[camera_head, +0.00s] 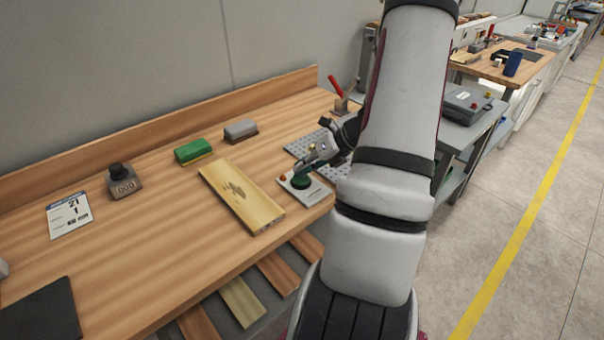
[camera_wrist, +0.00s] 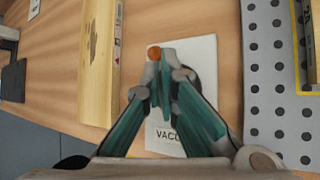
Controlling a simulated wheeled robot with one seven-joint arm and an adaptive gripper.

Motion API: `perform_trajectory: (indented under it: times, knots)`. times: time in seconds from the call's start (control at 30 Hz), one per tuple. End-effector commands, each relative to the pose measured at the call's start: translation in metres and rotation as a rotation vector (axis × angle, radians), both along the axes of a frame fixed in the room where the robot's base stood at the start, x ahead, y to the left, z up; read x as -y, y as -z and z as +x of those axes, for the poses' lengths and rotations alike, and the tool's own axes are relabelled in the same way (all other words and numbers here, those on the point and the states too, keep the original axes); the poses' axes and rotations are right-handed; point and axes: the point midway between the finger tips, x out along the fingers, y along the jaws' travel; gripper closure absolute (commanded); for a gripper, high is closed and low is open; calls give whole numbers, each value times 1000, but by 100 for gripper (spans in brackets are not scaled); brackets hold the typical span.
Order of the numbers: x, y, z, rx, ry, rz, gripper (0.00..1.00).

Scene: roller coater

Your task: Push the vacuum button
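The vacuum panel (camera_head: 316,193) is a small white plate near the front right of the wooden table. It carries a round dark green button (camera_head: 301,182) and a small orange-red light (camera_head: 283,178). In the wrist view the panel (camera_wrist: 205,52) shows a partly covered "VACU" label and the orange light (camera_wrist: 154,53). The button there is mostly hidden behind my fingers, with only a dark edge showing. My gripper (camera_wrist: 161,68) has its teal fingertips together, with nothing seen between them. In the head view my gripper (camera_head: 301,168) is just over the button; contact cannot be told.
A wooden board (camera_head: 241,196) lies left of the panel. A grey perforated plate (camera_wrist: 266,90) lies close on the other side. A red-handled clamp (camera_head: 338,92) stands behind.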

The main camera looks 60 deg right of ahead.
Motion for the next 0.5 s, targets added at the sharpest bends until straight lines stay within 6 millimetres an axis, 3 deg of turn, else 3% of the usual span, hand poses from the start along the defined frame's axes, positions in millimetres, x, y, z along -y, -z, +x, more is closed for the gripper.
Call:
perform_trajectory:
  times: [0.17,0.5]
  knots:
    - [-4,1,-2,-8,-5,8,100]
    - [-2,-32,-2,-3,-4,5,100]
